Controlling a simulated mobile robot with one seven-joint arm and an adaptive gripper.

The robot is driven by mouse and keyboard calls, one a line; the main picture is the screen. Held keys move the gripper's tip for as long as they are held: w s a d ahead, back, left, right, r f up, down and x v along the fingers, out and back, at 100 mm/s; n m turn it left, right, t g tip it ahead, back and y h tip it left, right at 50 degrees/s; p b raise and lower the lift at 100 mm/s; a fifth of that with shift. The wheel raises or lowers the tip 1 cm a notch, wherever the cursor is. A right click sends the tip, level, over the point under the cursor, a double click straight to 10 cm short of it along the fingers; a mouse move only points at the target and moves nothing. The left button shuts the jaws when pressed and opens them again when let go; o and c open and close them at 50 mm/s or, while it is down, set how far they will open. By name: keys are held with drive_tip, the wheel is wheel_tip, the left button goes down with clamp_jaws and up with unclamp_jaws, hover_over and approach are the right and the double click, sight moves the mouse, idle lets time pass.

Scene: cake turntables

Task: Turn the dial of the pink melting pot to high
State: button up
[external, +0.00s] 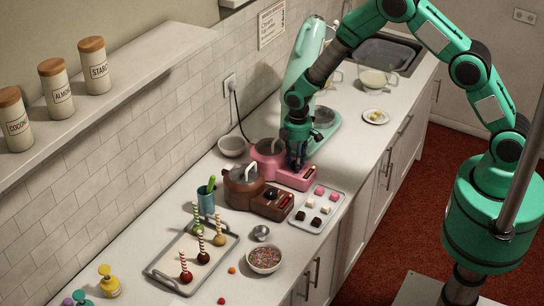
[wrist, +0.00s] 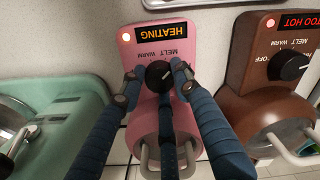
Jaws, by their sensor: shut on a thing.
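The pink melting pot (external: 267,149) stands on the counter behind the brown one, and its control panel also shows in the wrist view (wrist: 188,40). The lit screen (wrist: 163,32) reads HEATING, with a light beside it. MELT and WARM are printed near the black dial (wrist: 158,73); its other markings are hidden. My gripper (wrist: 156,76) is closed in around the dial, blue fingers on its sides, and reaches down over the pot's front in the external view (external: 296,163). I cannot tell clearly where the dial's pointer is.
A brown melting pot (external: 243,187) stands close by; its screen (wrist: 298,21) reads TOO HOT. A green stand mixer (wrist: 50,125) is on the other side. A tray of sweets (external: 334,198) lies near the counter's front edge, beside both pots. A bowl (external: 231,147) stands by the wall.

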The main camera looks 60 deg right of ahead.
idle(0.3)
drive_tip(key=o, duration=0.9)
drive_tip(key=shift+p, duration=0.3)
drive_tip(key=shift+n+p, duration=1.45)
drive_tip(key=shift+n, duration=0.75)
drive_tip(key=shift+w+r, duration=0.1)
drive_tip(key=shift+r, duration=0.25)
wheel_tip(320, 180, up, 13)
drive_tip(key=b, duration=0.2)
drive_tip(key=shift+b, duration=0.35)
